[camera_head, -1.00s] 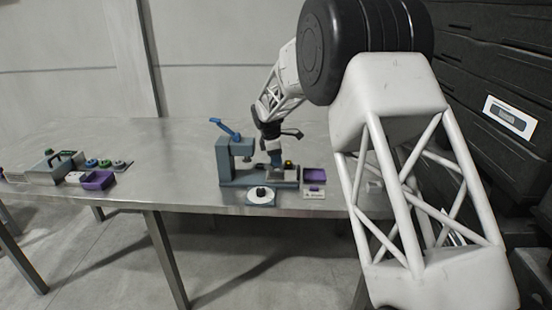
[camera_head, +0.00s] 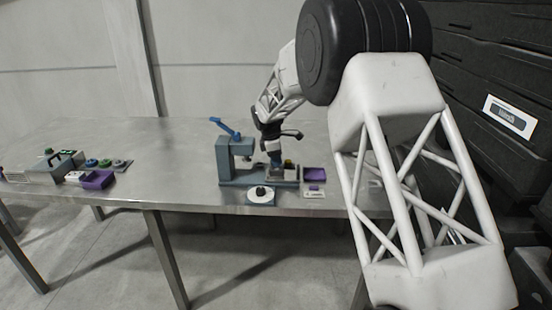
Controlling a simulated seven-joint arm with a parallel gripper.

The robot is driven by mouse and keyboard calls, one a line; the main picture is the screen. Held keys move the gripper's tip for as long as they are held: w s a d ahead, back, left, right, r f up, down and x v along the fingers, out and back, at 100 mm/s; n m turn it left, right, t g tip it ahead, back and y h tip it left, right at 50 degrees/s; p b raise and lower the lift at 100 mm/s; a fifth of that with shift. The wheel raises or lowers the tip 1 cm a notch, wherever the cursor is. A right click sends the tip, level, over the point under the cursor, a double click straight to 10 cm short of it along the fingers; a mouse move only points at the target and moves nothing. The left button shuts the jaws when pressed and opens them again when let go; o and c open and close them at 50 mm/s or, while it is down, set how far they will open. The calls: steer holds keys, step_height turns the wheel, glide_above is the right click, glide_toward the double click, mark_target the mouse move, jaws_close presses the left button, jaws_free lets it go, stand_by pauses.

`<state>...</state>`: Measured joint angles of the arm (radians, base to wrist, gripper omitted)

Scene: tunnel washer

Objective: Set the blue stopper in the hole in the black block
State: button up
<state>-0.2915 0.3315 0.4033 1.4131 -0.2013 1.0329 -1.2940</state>
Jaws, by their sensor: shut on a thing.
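My gripper (camera_head: 275,152) points down over the right part of the grey-blue press base. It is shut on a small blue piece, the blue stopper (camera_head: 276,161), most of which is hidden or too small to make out. The stopper is close above or at a dark and grey fixture with a yellowish part (camera_head: 289,167) on the base. I cannot tell whether they touch. I cannot clearly make out the black block or its hole. A small black piece (camera_head: 261,190) is on a white disc in front of the press.
The press (camera_head: 235,162) with its blue lever (camera_head: 225,127) stands just left of my gripper. A purple tray (camera_head: 315,174) is to the right. Another purple tray (camera_head: 97,180) and several coloured pieces are at the left. The table (camera_head: 165,150) between is clear.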

steer(key=shift+f, duration=0.8)
stand_by(1.4)
steer(key=o, duration=1.4)
steer(key=shift+r, duration=0.15)
steer(key=shift+r, duration=3.6)
